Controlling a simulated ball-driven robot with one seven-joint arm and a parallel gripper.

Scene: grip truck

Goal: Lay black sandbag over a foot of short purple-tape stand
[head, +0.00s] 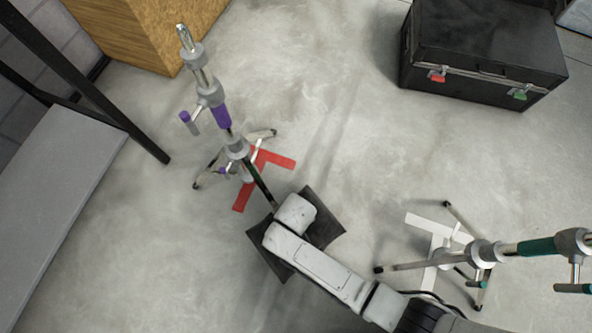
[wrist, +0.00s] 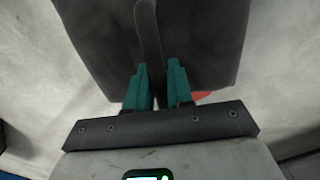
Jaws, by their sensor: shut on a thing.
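The purple-tape stand (head: 221,117) stands upright at left of centre in the head view, its feet spread around a red tape mark. One leg runs toward the black sandbag (head: 326,228), which shows below and right of the stand, partly covered by my arm. In the wrist view my gripper (wrist: 158,68) has its teal fingers shut on the strap of the sandbag (wrist: 208,40). The bag spreads out beyond the fingers. My gripper is hidden behind my arm in the head view. I cannot tell whether the bag touches the leg or the floor.
A green-tape stand (head: 538,247) is at right over a white tape mark (head: 437,240). A black case (head: 480,50) is at upper right, a wooden box (head: 150,30) at upper left, and a grey platform (head: 60,190) at left. Floor between stands and case is clear.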

